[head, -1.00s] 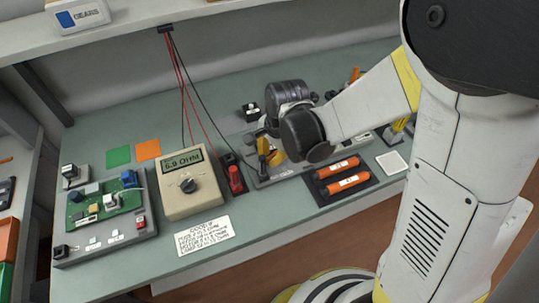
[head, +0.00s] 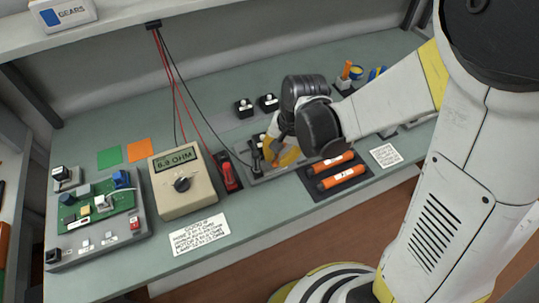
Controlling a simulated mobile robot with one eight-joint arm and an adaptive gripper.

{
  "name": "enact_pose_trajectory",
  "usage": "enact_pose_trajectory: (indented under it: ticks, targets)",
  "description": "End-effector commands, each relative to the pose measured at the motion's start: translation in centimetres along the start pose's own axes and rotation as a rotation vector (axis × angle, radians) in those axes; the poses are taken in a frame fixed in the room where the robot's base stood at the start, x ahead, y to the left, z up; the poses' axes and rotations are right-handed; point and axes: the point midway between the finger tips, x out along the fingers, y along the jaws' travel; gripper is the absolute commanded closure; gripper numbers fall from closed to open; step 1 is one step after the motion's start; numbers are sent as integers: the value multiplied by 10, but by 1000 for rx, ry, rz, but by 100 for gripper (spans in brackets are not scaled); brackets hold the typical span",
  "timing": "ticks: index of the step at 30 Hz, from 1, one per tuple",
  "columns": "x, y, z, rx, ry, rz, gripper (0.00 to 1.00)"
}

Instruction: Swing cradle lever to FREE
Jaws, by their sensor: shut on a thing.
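My gripper (head: 284,153) is low over a long grey base (head: 252,174) at the middle right of the bench, in the head view. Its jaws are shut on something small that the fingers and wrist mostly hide. A yellow-orange part shows at the jaws. A dark upright piece (head: 256,158) stands on the grey base just left of the gripper. I cannot make out the cradle lever separately, nor any FREE marking.
Two orange cylinders (head: 335,170) lie in a black tray in front of the gripper. A beige meter (head: 183,182) reading about 6.9 OHM, a red clip (head: 230,172) and a circuit board (head: 98,212) stand to the left. Small black blocks (head: 244,108) are behind.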

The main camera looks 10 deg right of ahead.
Motion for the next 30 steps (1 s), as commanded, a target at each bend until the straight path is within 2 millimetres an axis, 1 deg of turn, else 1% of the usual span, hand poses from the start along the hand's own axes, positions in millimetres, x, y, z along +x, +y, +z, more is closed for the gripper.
enact_pose_trajectory:
  ticks: [6,15,21,30]
  targets:
    - [-3,19,-2,-190,-40,0,100]
    - [-7,38,-8,-408,-84,0,100]
    - [-8,45,-12,-498,-103,1,100]
    - [-9,49,-14,-549,-112,1,100]
